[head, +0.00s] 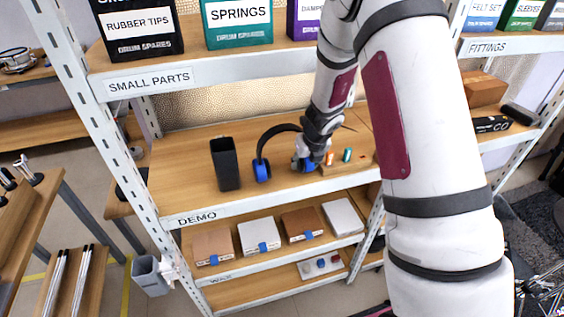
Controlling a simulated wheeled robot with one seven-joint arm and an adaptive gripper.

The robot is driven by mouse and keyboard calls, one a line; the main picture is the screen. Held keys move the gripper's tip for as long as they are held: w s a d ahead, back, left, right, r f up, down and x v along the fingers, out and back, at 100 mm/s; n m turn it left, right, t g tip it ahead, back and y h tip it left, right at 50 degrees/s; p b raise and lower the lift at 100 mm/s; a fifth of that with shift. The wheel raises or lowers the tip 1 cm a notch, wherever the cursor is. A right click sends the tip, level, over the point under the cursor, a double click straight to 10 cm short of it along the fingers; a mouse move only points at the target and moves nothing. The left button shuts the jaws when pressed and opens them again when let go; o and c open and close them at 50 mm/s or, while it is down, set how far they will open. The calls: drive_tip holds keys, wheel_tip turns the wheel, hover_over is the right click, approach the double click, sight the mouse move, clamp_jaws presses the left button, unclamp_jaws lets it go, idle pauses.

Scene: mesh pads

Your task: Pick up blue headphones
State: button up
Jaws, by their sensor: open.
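The blue headphones (262,170) are on the shelf marked DEMO. They have a black headband and blue ear cups. One cup shows plainly to the left of my gripper, and the other is partly hidden behind the gripper. My gripper (307,162) is open at the right-hand ear cup, below the right end of the headband. I cannot tell whether the fingers touch the cup. My arm comes in from the lower right and covers the shelf's right part.
A black open-topped holder (225,164) stands left of the headphones. A wooden block (345,164) with small coloured pieces is close on the right. The SMALL PARTS shelf (225,72) with boxes hangs above. Bare shelf lies in front of the headphones.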

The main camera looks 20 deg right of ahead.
drive_tip(key=shift+c, duration=0.6)
clamp_jaws()
drive_tip(key=shift+r, duration=0.2)
